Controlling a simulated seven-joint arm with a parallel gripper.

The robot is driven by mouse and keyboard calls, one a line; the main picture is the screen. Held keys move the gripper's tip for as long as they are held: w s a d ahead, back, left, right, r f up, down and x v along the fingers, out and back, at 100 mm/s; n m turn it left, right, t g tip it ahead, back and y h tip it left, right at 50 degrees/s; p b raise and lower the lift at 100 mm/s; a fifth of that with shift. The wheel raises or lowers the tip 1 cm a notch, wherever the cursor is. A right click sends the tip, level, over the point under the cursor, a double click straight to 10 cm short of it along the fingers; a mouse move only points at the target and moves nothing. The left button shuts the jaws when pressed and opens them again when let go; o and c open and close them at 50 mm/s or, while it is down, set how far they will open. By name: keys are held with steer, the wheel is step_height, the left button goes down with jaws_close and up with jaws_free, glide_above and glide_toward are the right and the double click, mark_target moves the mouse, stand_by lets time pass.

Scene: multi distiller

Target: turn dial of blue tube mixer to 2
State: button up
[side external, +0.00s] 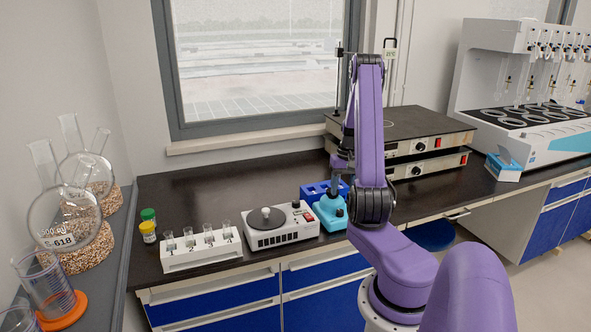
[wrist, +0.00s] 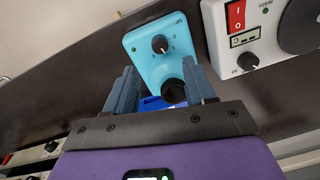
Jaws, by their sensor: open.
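The blue tube mixer (wrist: 147,62) is a light blue block with a black round cup (wrist: 173,91) and a black dial (wrist: 160,44) with a white pointer line. The small marks around the dial are hard to read. In the side external view the mixer (side external: 333,213) stands on the dark bench, partly beside my arm. My gripper (wrist: 158,68) is open and empty. In the wrist view its two fingers lie either side of the mixer, with the cup between them and the dial beyond the tips. In the side view the gripper (side external: 338,186) is just above the mixer, partly hidden.
A white device with a grey disc (side external: 281,225) stands left of the mixer; its red switch (wrist: 236,15) and knob show close by. A blue rack (side external: 316,192) sits behind the mixer. A white tube rack (side external: 201,250) stands further left, and hotplates (side external: 420,130) stand behind right.

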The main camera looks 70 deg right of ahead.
step_height(320, 180, up, 9)
glide_above(340, 211)
steer(key=w+m+g, duration=0.1)
steer(key=m, duration=0.4)
steer(key=f, duration=1.1)
steer(key=s+f, duration=0.1)
steer(key=f, duration=0.4)
steer(key=shift+f, duration=0.35)
steer(key=shift+w+f+n+h, duration=0.1)
steer(key=shift+f+n+h, duration=0.15)
steer(key=shift+n, duration=0.25)
steer(key=n, duration=0.4)
steer(key=shift+r, duration=0.1)
steer(key=n, duration=0.4)
steer(key=shift+h, duration=0.25)
step_height(340, 211, up, 17)
steer(key=w+a+r+n, duration=0.1)
steer(key=w+a+n, duration=0.3)
steer(key=w+a, duration=0.6)
steer(key=shift+a+r+n, duration=0.35)
steer(key=shift+a+n, duration=0.05)
steer(key=shift+a, duration=1.6)
